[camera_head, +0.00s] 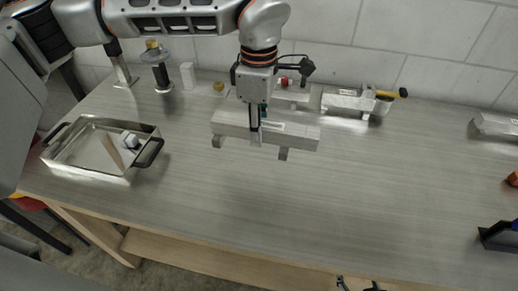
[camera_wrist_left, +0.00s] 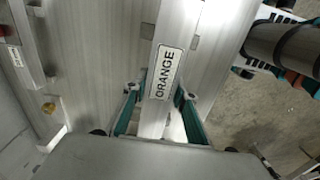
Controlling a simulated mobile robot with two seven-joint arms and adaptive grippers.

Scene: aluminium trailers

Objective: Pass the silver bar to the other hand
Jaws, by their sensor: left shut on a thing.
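The silver bar (camera_head: 295,132) is long and grey, with a short foot near each end, at the back middle of the table in the head view. My left gripper (camera_head: 256,138) points down and is shut on the bar near its middle. In the left wrist view the bar (camera_wrist_left: 183,25) runs between the teal fingers of my left gripper (camera_wrist_left: 160,115) and bears a label reading ORANGE. Whether the bar touches the table is hard to tell. My right gripper (camera_head: 358,287) barely shows at the bottom edge of the head view, its tips apart and empty.
A metal tray (camera_head: 85,166) with black handles stands at the left, with a small block inside. A spool stand (camera_head: 158,70), another labelled silver piece (camera_head: 348,101) and a yellow-handled clamp (camera_head: 383,95) line the back. The middle and front of the table (camera_head: 330,210) are clear.

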